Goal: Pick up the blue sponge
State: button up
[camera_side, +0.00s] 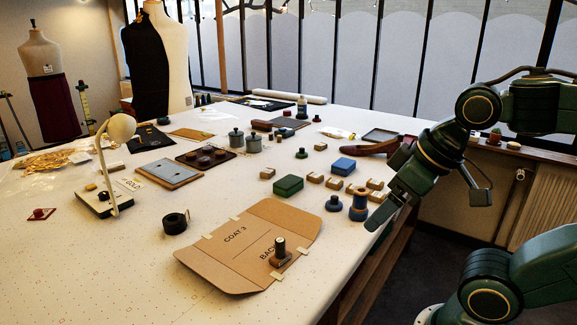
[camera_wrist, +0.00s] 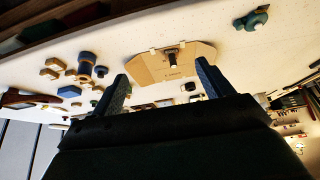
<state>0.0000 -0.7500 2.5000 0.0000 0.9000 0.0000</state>
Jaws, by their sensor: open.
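The blue sponge (camera_side: 343,166) looks like a small blue block lying flat on the white table, behind the green block. In the wrist view the blue sponge (camera_wrist: 69,91) shows small at the left, outside the space between the fingers. My gripper (camera_side: 376,222) is at the right edge of the table in the side view, in front of and to the right of the sponge and well apart from it. In the wrist view both fingers of my gripper (camera_wrist: 160,75) are spread with nothing between them.
A green block (camera_side: 288,186), several wooden blocks (camera_side: 335,183), a blue knob (camera_side: 334,203) and a blue-wound wooden spool (camera_side: 359,207) lie around the sponge. A brown curved tool (camera_side: 380,148) lies behind it. A cardboard pattern (camera_side: 240,248) with a stamp (camera_side: 280,255) lies in front.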

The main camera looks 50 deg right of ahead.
jog(key=shift+o, duration=0.3)
jog(key=w+d+r+m+g+h, duration=0.15)
jog(key=w+d+r+m, duration=0.25)
jog(key=w+d, duration=0.6)
jog(key=w+d+r+m+g+h, duration=0.15)
jog(key=w+d+r+m, duration=0.3)
jog(key=w+d, duration=0.55)
jog(key=w+d+f+m, duration=0.3)
jog(key=d+f, duration=0.2)
jog(key=d, duration=0.2)
jog(key=w+d+f+m+g+h, duration=0.1)
jog(key=w+d+f+m, duration=0.2)
jog(key=d, duration=0.4)
jog(key=w+d+f+m+g, duration=0.1)
jog(key=w+d+f+m, duration=0.2)
jog(key=d+f, duration=0.3)
jog(key=shift+w+d+f, duration=0.35)
jog(key=shift+w+d, duration=0.45)
jog(key=shift+w, duration=0.1)
jog(key=shift+h, duration=0.3)
send_over(341, 165)
jog(key=a, duration=0.2)
jog(key=shift+a+f, duration=0.15)
jog(key=shift+f, duration=3.85)
jog(key=shift+f, duration=0.1)
